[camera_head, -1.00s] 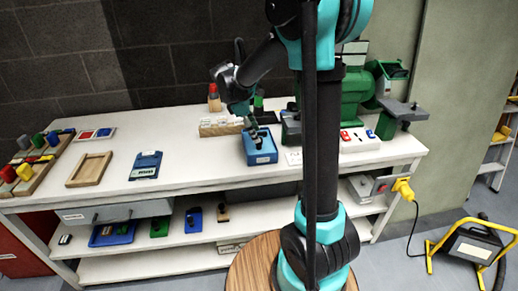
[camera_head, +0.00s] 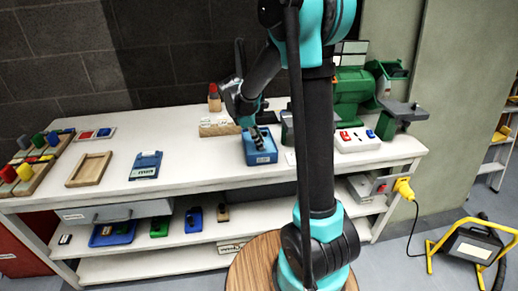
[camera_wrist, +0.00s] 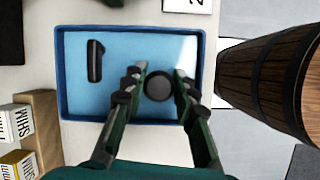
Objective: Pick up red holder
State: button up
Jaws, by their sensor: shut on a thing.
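My gripper (camera_head: 257,140) reaches down into a blue tray (camera_head: 263,158) on the workbench. In the wrist view my gripper (camera_wrist: 158,82) has its fingers on either side of a small dark round piece (camera_wrist: 158,87) and is shut on it. The piece stands in the tray's (camera_wrist: 61,85) area; whether it touches the floor I cannot tell. A dark bar-shaped piece (camera_wrist: 96,62) lies to its left. No thing is clearly a red holder. A red-topped item (camera_head: 214,91) stands at the back of the bench, and a red block (camera_head: 9,173) is at the far left.
A wooden rack with white labelled boxes (camera_head: 219,127) is behind the tray. A green machine (camera_head: 352,95) and a white switch box (camera_head: 357,142) are to the right.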

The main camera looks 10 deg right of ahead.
grip_shut()
